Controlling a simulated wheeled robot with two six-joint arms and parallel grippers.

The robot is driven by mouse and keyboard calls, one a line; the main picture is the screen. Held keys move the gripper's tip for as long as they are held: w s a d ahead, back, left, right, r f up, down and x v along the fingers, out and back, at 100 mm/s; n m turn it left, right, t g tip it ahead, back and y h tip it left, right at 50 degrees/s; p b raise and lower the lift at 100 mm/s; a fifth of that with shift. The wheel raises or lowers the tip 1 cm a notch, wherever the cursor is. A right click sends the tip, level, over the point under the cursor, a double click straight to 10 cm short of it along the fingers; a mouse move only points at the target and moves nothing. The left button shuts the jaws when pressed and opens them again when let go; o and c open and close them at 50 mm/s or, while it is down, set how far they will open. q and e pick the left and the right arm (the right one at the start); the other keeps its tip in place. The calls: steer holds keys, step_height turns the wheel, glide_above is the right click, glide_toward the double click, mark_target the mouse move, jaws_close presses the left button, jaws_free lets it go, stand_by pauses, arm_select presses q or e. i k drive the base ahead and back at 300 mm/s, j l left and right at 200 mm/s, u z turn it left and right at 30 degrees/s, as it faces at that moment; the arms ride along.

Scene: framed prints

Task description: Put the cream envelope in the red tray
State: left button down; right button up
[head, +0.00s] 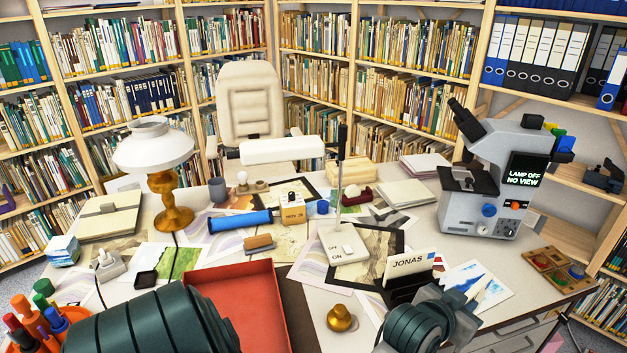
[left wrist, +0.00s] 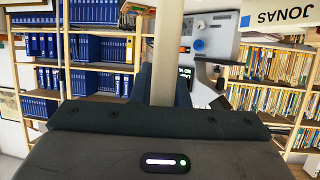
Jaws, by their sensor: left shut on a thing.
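The cream envelope (head: 408,264), marked JONAS and with a blue stamp, stands tilted in or behind a black block (head: 402,290) on the desk. It also shows at the upper right of the left wrist view (left wrist: 285,16), apart from the jaws. The red tray (head: 252,303) lies at the front left, partly hidden by my left arm. My left gripper (head: 470,298) is low at the desk's front, right of the envelope. In the left wrist view its jaws (left wrist: 166,98) are shut on a pale bar (left wrist: 167,45); I cannot tell what it is. My right gripper is not in view.
A microscope (head: 490,190) stands at the back right. A white lamp (head: 343,246) with an OFF/ON base and a framed print (head: 375,248) lie behind the envelope. A brass knob (head: 341,318) sits between tray and envelope. Several small things crowd the desk.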

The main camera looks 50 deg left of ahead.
mark_target(222, 304)
steer(key=j+u, duration=0.1)
steer(key=u, duration=0.3)
steer(key=j+u, duration=0.1)
steer(key=u, duration=0.3)
steer(key=j+u, duration=0.1)
steer(key=u, duration=0.3)
steer(key=j+u, duration=0.1)
steer(key=u, duration=0.35)
steer(key=i+j+u, duration=0.1)
steer(key=j, duration=0.2)
steer(key=i, duration=0.05)
